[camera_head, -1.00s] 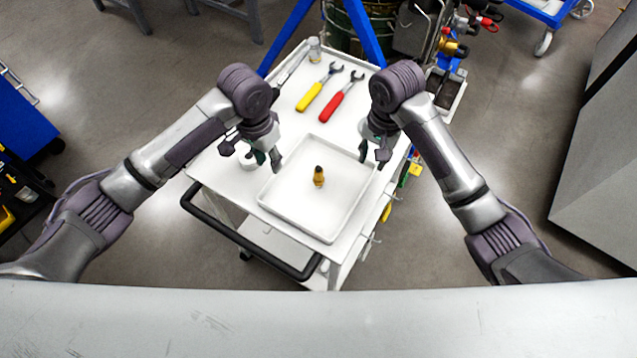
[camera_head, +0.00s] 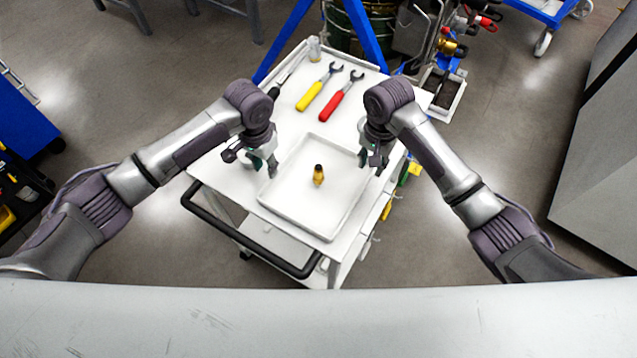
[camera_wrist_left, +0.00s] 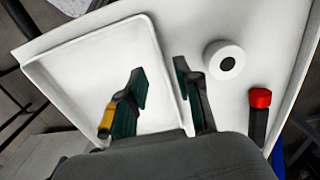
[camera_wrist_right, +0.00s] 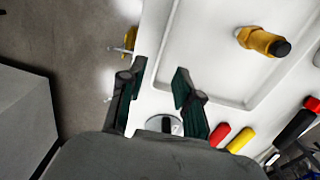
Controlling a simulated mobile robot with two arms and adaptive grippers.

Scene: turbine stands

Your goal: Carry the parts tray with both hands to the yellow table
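The parts tray (camera_head: 290,212) is a shallow white square tray on a white cart. I cannot tell whether the fingers touch the rim. I cannot make out a yellow table.
Yellow-handled (camera_head: 310,96) and red-handled (camera_head: 334,107) wrenches lie on the cart behind the tray. A white roll (camera_wrist_left: 224,60) stands beside it. The cart has a black handle (camera_head: 235,235) in front. A blue frame (camera_head: 362,35) stands behind. A grey cabinet (camera_head: 600,150) is right.

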